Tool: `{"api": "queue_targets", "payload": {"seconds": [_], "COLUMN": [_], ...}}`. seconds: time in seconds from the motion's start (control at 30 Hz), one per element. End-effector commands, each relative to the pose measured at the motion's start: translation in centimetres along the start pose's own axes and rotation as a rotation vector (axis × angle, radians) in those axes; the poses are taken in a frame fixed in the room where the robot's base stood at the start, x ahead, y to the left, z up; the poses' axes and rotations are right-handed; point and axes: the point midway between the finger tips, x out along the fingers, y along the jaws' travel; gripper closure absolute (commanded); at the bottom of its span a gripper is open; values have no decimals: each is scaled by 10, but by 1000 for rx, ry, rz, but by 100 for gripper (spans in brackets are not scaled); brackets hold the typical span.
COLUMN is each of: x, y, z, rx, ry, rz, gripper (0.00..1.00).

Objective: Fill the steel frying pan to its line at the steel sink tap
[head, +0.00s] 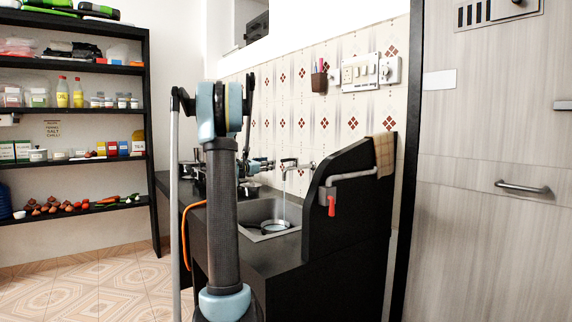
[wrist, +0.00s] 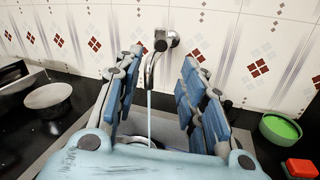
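The steel frying pan (head: 275,227) sits in the steel sink (head: 252,208). The wall tap (head: 290,163) is running, and a thin stream of water falls into the pan. In the wrist view the tap (wrist: 153,55) and its stream show between the fingers of my gripper (wrist: 162,60), which is open and empty. Only part of the pan's rim (wrist: 137,141) shows there, behind my gripper's palm. The fill line and water level cannot be made out.
A grey metal bowl (wrist: 48,97) stands on the black counter at left. A green bowl (wrist: 281,129) and a red block-like item (wrist: 300,168) are at right. A black partition (head: 345,200) closes the sink's right side. Stocked shelves (head: 75,105) stand at far left.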

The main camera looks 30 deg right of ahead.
Motion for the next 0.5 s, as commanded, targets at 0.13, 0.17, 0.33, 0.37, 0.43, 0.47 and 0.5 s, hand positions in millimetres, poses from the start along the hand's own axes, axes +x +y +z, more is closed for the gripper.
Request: {"api": "queue_targets", "payload": {"seconds": [0.13, 0.17, 0.33, 0.37, 0.43, 0.47, 0.5], "x": [20, 25, 55, 60, 73, 78, 85], "y": [0, -1, -1, -1, 0, 0, -1], "z": [0, 0, 0, 0, 0, 0, 0], "rx": [0, 0, 0, 0, 0, 0, 0], "ry": [0, 0, 0, -1, 0, 0, 0], "rz": [-2, -2, -2, -2, -2, -2, -2], "gripper": [63, 63, 63, 63, 63, 63, 63]}}
